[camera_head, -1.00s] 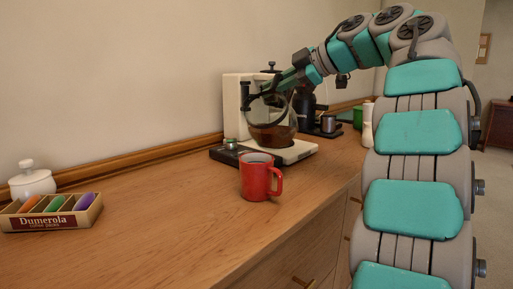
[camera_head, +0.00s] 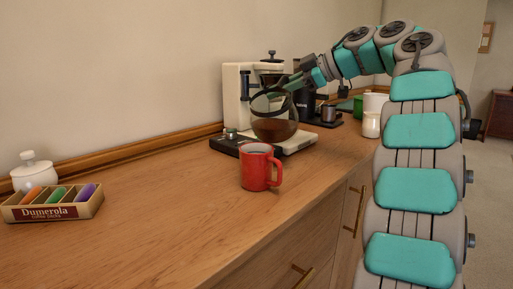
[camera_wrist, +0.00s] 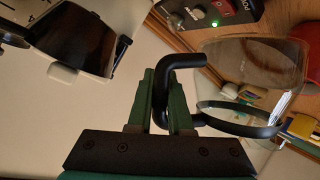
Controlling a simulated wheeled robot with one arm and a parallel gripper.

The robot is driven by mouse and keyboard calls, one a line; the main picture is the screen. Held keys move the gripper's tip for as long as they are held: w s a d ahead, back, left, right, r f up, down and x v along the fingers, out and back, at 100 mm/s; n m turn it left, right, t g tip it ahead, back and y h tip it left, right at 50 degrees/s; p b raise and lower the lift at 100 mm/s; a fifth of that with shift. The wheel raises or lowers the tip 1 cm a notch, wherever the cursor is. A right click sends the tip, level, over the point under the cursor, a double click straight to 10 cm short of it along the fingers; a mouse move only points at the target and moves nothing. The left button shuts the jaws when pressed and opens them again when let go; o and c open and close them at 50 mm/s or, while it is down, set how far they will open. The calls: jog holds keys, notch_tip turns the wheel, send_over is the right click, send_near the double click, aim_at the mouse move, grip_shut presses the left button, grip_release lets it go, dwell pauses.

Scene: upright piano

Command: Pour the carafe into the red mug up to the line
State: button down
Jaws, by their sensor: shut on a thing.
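The glass carafe (camera_head: 273,128) with brown coffee in its lower part is in front of the white coffee maker, behind the red mug. My gripper (camera_head: 291,84) is shut on its black handle, above the carafe. In the wrist view my gripper's green fingers (camera_wrist: 161,100) close around the handle, and the clear carafe (camera_wrist: 255,75) extends to the right. The red mug (camera_head: 256,170) stands upright on the counter, handle to the right. Its edge shows in the wrist view (camera_wrist: 306,35). I cannot make out its fill level or line.
The white coffee maker (camera_head: 236,92) stands behind the carafe; its dark control panel has a green light (camera_wrist: 214,22). A pod box (camera_head: 52,212) and a white lidded jar (camera_head: 36,172) are at left. A white jar (camera_head: 371,124) stands at right. The counter left of the mug is clear.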

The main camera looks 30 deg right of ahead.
jog(key=f, duration=0.1)
jog(key=w+d+f+m+y, duration=0.1)
jog(key=f, duration=0.1)
jog(key=w+d+f+m, duration=0.1)
jog(key=f, duration=0.1)
jog(key=shift+d+f+g, duration=0.2)
jog(key=shift+g, duration=0.2)
jog(key=shift+w+d+f+m+y, duration=0.25)
jog(key=shift+d+f+m+y, duration=0.15)
jog(key=shift+m+y, duration=0.35)
jog(key=shift+r, duration=0.1)
